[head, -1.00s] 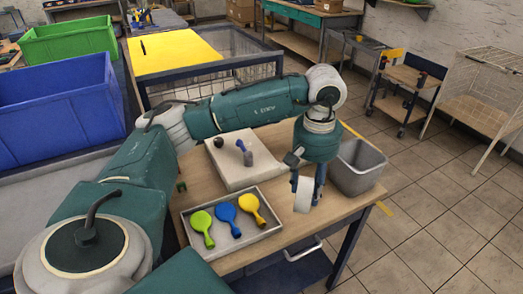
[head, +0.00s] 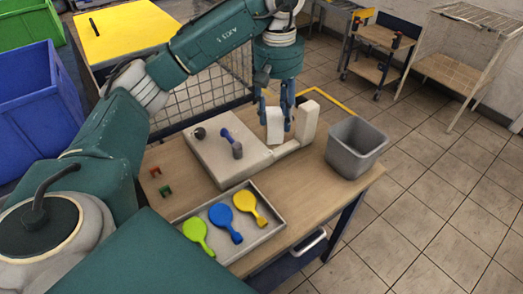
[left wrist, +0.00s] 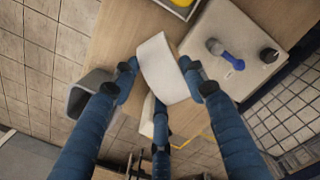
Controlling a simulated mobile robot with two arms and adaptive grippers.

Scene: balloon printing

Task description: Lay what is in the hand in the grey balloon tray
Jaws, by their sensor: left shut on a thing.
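My left gripper (head: 276,114) has its fingers on both sides of a white piece (head: 274,128) and is shut on it. In the left wrist view the white piece (left wrist: 163,66) is smooth and slightly curved, between the fingertips of the gripper (left wrist: 162,82). In the head view it is beside a pale upright block, past the back right of the tray; whether they touch is unclear. The grey balloon tray (head: 268,241) lies at the table's front with green (head: 197,235), blue (head: 225,221) and yellow (head: 249,206) balloons in a row. My right gripper is not in view.
A pale flat board (head: 215,165) with a blue-grey handle (head: 231,141) and dark knob (head: 199,132) lies behind the tray. The pale upright block (head: 307,123) stands at its right. A grey bin (head: 354,150) stands at the right table edge. Small red and green pieces (head: 160,180) lie left.

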